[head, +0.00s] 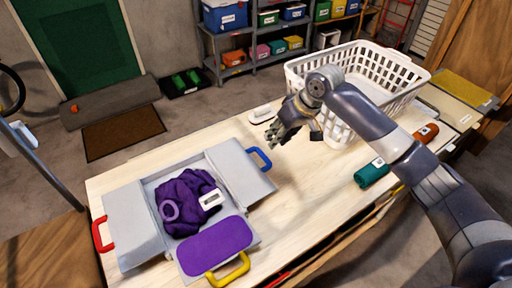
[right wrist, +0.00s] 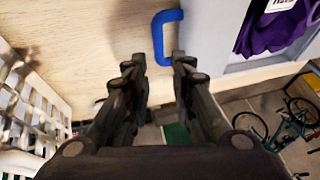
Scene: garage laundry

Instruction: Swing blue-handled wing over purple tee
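The grey folding board lies on the table with its left wing (head: 132,228), blue-handled wing (head: 240,172) and front purple-padded flap (head: 217,247) spread flat. The crumpled purple tee (head: 183,197) lies on its middle panel, with a white tag on it; part of it shows in the right wrist view (right wrist: 275,30). The blue handle (head: 260,159) sticks out from the wing's right edge. My right gripper (head: 279,134) is open and empty above the table, just beyond the handle. In the right wrist view the blue handle (right wrist: 157,38) appears beyond the parted fingertips (right wrist: 159,60), apart from them. My left gripper is out of view.
A white laundry basket (head: 385,75) stands at the table's back right, close to my right arm. A teal roll (head: 371,174) and an orange-brown roll (head: 426,133) lie to the right. A small white object (head: 262,114) sits at the back edge. The table between board and teal roll is clear.

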